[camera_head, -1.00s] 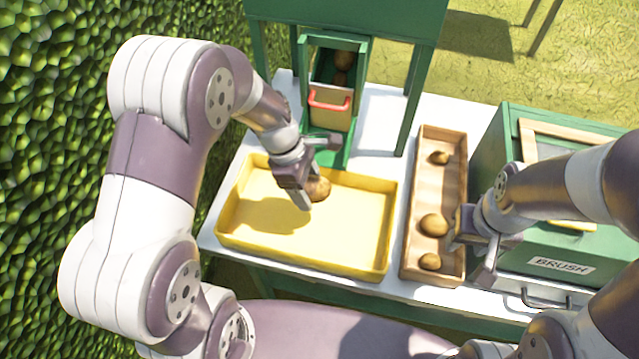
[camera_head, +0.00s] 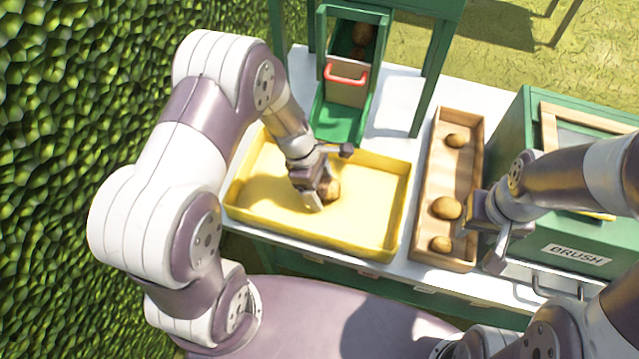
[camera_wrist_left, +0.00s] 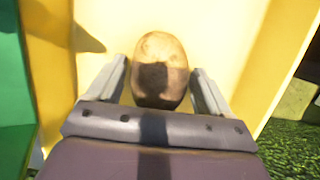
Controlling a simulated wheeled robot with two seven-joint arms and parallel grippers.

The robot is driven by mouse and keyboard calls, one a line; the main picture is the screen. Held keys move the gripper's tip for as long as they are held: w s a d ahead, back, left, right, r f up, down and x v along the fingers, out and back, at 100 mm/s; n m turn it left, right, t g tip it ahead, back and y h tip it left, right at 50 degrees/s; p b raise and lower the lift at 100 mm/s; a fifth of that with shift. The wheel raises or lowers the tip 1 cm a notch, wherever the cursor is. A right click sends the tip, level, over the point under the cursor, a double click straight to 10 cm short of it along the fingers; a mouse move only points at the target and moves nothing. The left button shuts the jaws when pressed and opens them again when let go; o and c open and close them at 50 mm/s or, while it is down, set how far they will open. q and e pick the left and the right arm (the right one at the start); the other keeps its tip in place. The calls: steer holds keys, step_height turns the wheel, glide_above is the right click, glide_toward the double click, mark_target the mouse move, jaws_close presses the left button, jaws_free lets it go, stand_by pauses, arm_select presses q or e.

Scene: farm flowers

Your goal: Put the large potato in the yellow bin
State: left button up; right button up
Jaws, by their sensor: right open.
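A brown potato (camera_head: 331,190) is between the fingers of my left gripper (camera_head: 318,192), low inside the yellow bin (camera_head: 385,252). In the left wrist view the potato (camera_wrist_left: 160,68) fills nearly all the space between the two fingers, with my gripper's shadow on it. Whether it touches the bin floor I cannot tell. My right gripper (camera_head: 484,222) is open at the right edge of the wooden tray, close beside a larger-looking potato (camera_head: 447,208) that lies in the tray.
The wooden tray (camera_head: 432,180) also holds a potato (camera_head: 455,141) at its far end and one (camera_head: 440,244) at its near end. A green box marked BRUSH (camera_head: 575,254) stands right. A green chute (camera_head: 345,127) with a red-handled gate (camera_head: 347,76) stands behind the bin.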

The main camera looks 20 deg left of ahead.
arm_select(q)
steer(key=shift+o, duration=0.5)
steer(key=shift+r, duration=0.2)
steer(key=p+v, duration=0.2)
steer(key=v, duration=1)
steer(key=s+a+r+m+y, duration=0.1)
steer(key=s+m, duration=0.3)
steer(key=m, duration=0.5)
steer(key=s+a+r+m+t+y, duration=0.1)
steer(key=s+r+m+y, duration=0.1)
steer(key=s+m, duration=0.3)
steer(key=r+m, duration=0.1)
steer(key=m, duration=0.3)
steer(key=shift+a, duration=0.35)
steer(key=shift+r, duration=0.1)
steer(key=shift+s, duration=0.15)
